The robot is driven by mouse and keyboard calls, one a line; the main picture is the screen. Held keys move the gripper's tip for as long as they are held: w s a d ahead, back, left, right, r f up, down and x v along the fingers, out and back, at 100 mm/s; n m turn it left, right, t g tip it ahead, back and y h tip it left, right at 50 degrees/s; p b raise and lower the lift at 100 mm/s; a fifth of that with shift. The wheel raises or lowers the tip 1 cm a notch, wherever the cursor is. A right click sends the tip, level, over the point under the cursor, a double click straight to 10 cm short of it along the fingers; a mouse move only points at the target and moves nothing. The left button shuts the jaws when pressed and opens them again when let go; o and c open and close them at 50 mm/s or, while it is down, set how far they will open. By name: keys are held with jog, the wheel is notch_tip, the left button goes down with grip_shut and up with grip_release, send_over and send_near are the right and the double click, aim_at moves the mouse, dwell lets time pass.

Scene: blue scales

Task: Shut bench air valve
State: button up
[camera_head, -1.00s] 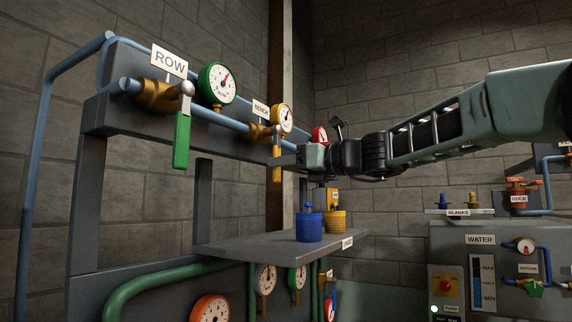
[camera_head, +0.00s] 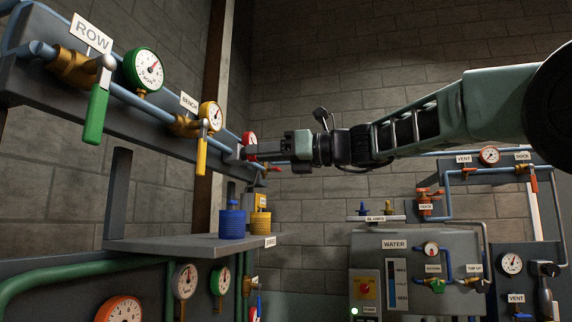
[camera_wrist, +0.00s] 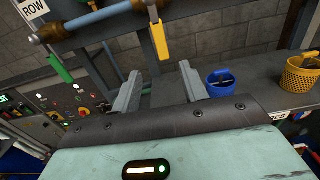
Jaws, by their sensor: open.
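The bench air valve is a brass body (camera_head: 184,126) on the blue pipe, under a BENCH sign (camera_head: 189,104) and beside a yellow-rimmed gauge (camera_head: 210,116). Its yellow lever (camera_head: 201,152) hangs down, across the pipe. In the wrist view the lever (camera_wrist: 160,42) hangs ahead of the gap between my fingers, apart from them. My gripper (camera_head: 243,153) is to the right of the lever in the head view, with a gap between them. Its two fingers also show spread and empty in the wrist view (camera_wrist: 160,86).
A similar valve with a green lever (camera_head: 96,115) and a ROW sign (camera_head: 91,35) is to the left. A red gauge and valve are partly hidden behind my gripper.

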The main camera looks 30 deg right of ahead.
jog(key=b+v, duration=0.1)
jog(key=v, duration=0.3)
jog(key=shift+s+d, duration=0.3)
notch_tip(320, 180, down, 25)
jog(key=w+n+g+h, duration=0.3)
jog(key=n+g+h, duration=0.1)
jog(key=n+h, duration=0.2)
jog(key=s+d+f+n+g+h, duration=0.1)
jog(key=s+f+n+g+h, duration=0.1)
jog(key=s+f+n, duration=0.6)
jog(key=s+d+f+n+g+h, duration=0.1)
jog(key=s+f+n+g+h, duration=0.15)
jog(key=f+n, duration=0.65)
jog(key=s+d+f+n+g+h, duration=0.15)
jog(key=s+f+n, duration=0.35)
jog(key=f, duration=0.8)
jog(key=s+a+n+g+b, duration=0.1)
jog(key=s+a+n+b, duration=0.1)
jog(key=s+a, duration=0.5)
jog(key=s+a+n+g+b, duration=0.1)
jog(key=s+a+n, duration=0.4)
jog(key=a, duration=0.7)
jog(key=shift+s+f+g+b, duration=0.4)
jog(key=shift+s+f, duration=0.1)
jog(key=shift+s, duration=0.45)
